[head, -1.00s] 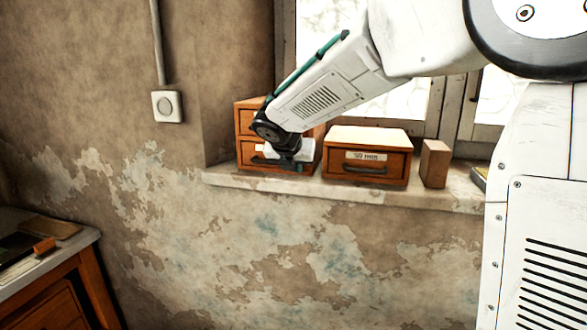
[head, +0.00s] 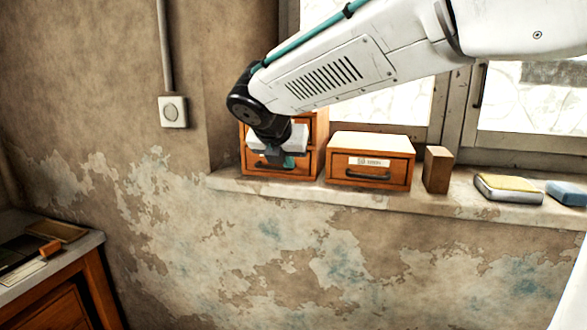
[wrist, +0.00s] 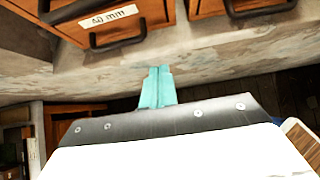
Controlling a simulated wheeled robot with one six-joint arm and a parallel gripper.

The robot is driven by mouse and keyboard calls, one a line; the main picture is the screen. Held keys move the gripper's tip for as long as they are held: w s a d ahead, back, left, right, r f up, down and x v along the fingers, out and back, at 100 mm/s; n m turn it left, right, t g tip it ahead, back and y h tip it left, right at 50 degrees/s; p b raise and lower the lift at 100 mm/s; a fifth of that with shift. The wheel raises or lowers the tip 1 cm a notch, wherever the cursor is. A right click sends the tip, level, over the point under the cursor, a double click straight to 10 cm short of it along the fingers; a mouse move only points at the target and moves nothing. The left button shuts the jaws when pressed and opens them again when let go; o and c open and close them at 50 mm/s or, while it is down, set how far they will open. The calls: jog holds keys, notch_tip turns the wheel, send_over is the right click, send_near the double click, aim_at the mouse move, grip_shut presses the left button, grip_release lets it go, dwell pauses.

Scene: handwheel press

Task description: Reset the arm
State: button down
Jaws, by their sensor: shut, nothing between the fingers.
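My gripper (head: 277,160) hangs at the end of my white arm, in front of the stacked wooden drawer unit (head: 314,137) on the window sill. It hides part of that unit's front. In the wrist view my teal fingers (wrist: 157,87) are shut together, with nothing seen between them. They point towards the sill edge, and a drawer front with a "40 mm" label (wrist: 108,16) lies beyond them. Whether any part touches the drawers cannot be told, though the fingertips look apart from them.
The stone sill (head: 400,197) carries a single-drawer box (head: 371,163), a brown block (head: 437,170), a yellow-topped book-like item (head: 508,187) and a blue block (head: 567,193). A wooden desk (head: 60,270) stands at lower left. A switch (head: 173,111) is on the peeling wall.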

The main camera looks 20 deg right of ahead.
jog(key=s+d+f+m+g+y, duration=0.1)
jog(key=s+f+m, duration=0.3)
jog(key=s+m, duration=0.5)
jog(key=s+d+f+m+g+y, duration=0.2)
jog(key=s+f+m+g, duration=0.1)
jog(key=s+m, duration=0.7)
jog(key=s+d+f+m+g+y, duration=0.1)
jog(key=s+d+f+m+y, duration=0.1)
jog(key=s+f+m, duration=0.3)
jog(key=s+m, duration=0.4)
jog(key=s, duration=0.5)
jog(key=shift+f+m+g, duration=0.15)
jog(key=shift+m+g, duration=0.25)
